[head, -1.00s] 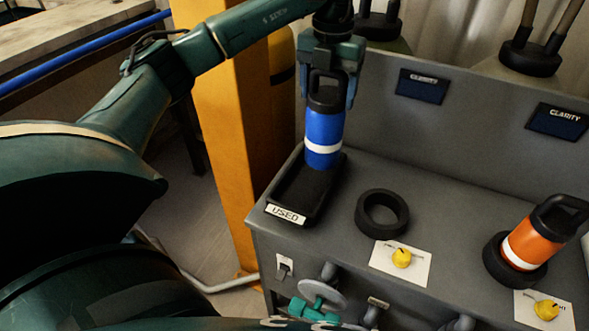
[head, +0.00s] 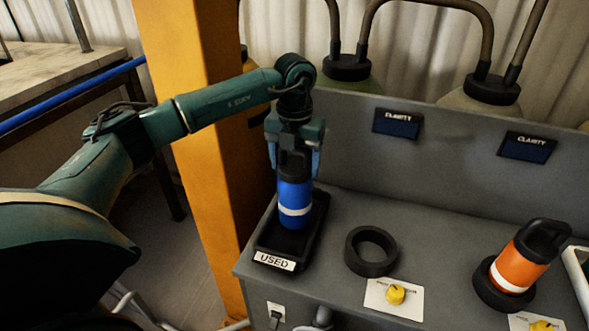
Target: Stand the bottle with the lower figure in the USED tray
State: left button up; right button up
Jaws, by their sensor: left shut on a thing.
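A blue bottle (head: 295,193) with a white band and a black cap is upright at the USED tray (head: 264,247), a black tray with a white label at its front. My left gripper (head: 295,160) is shut on the blue bottle around its cap. The bottle's base is inside the tray's outline; I cannot tell whether it touches the tray floor. My right gripper is not in view.
An empty black ring holder (head: 371,251) stands right of the tray. Yellow knobs on white plates (head: 395,294) sit along the front edge. A yellow post (head: 185,120) rises left of the bench. Large jars with pipes stand behind the panel.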

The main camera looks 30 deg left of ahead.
pick_arm(q)
notch_tip(320, 180, down, 2)
jog(key=shift+f, duration=0.1)
jog(key=shift+f, duration=0.2)
jog(key=o, duration=1.5)
jog(key=shift+c, duration=0.2)
jog(key=o, duration=0.4)
